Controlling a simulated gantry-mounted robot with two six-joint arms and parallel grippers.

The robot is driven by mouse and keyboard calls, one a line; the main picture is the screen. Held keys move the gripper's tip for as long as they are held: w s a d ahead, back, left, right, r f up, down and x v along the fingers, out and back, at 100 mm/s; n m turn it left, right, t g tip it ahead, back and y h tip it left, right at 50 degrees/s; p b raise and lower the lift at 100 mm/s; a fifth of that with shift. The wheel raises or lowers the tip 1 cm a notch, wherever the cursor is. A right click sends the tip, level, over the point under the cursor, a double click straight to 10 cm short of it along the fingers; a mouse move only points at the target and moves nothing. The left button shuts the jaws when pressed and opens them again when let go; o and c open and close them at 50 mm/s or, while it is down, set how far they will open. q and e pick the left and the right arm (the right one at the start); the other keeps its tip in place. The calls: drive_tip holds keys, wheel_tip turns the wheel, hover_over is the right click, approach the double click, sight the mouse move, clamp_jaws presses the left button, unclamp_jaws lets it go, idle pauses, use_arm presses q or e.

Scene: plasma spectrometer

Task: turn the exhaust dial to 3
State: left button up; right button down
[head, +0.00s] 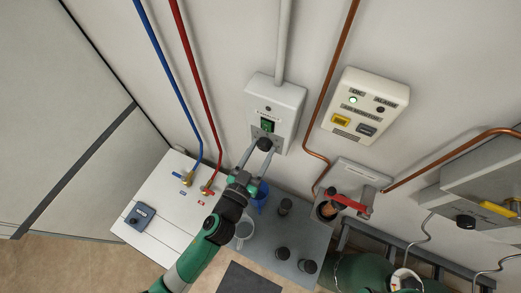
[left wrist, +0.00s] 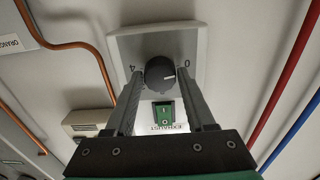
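The exhaust dial is a round black knob (head: 264,143) at the lower end of a white wall box (head: 277,95), below a lit green switch (head: 267,125). In the left wrist view the dial (left wrist: 159,73) lies between the fingertips, with a 4 at left and a 0 at right. A small white mark on it points toward the 0 side. My left gripper (head: 258,157) is open, one finger on each side of the dial. In the left wrist view its fingers (left wrist: 160,77) straddle the knob with narrow gaps. Contact cannot be told for certain. My right gripper is out of view.
An air monitor box (head: 365,105) is on the wall at right. A red-handled valve (head: 350,203) sits below it. Blue (head: 170,80) and red (head: 195,80) pipes run at left.

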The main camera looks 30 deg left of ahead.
use_arm(q)
clamp_jaws()
